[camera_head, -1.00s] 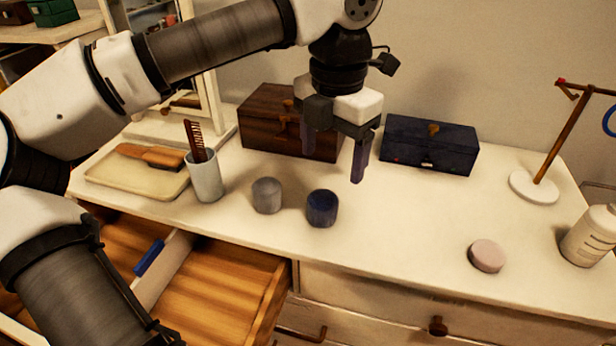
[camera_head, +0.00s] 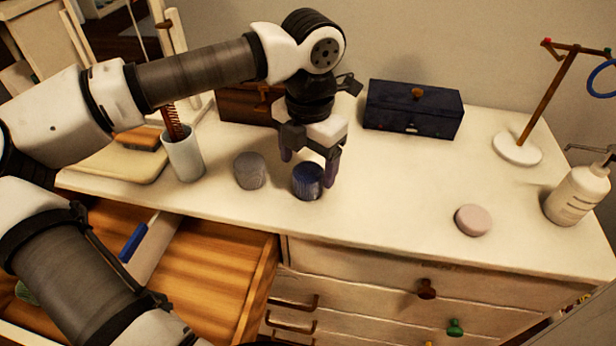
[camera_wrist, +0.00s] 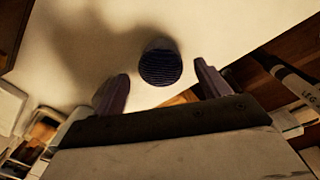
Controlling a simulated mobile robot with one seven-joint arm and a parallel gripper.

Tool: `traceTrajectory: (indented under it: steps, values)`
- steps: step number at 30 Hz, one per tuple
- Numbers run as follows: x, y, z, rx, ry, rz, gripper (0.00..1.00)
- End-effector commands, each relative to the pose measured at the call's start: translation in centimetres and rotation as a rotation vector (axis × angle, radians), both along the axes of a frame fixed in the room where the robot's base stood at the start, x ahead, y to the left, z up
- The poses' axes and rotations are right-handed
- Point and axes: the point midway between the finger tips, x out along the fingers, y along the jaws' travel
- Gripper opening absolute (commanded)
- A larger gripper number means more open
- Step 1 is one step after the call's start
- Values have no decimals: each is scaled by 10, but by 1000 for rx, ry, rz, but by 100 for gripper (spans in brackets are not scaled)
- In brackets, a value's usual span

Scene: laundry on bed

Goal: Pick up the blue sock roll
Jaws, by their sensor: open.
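The blue sock roll (camera_head: 308,182) is a small dark blue cylinder standing upright on the white dresser top. In the wrist view the blue sock roll (camera_wrist: 160,66) shows its ribbed round end, a little beyond and between the fingertips. My gripper (camera_head: 309,166) is open and points down just above and behind the roll in the head view. In the wrist view my gripper (camera_wrist: 164,85) has one finger on each side of the roll, with gaps on both sides. Nothing is held.
A grey roll (camera_head: 249,170) stands close to the left of the blue one. A white cup (camera_head: 184,158) with a comb is further left. A dark blue box (camera_head: 412,110) is behind. A pink disc (camera_head: 473,220) lies right. An open drawer (camera_head: 200,290) is in front.

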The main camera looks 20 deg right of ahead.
Motion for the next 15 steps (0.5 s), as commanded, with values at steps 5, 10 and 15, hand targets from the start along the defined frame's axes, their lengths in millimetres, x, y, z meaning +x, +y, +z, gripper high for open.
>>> traceTrajectory:
  steps: [5,10,15]
  values:
    - [0,-3,-26,1,3,0,75]
    - [1,-3,-36,0,1,-1,75]
    - [1,-3,-36,1,0,0,75]
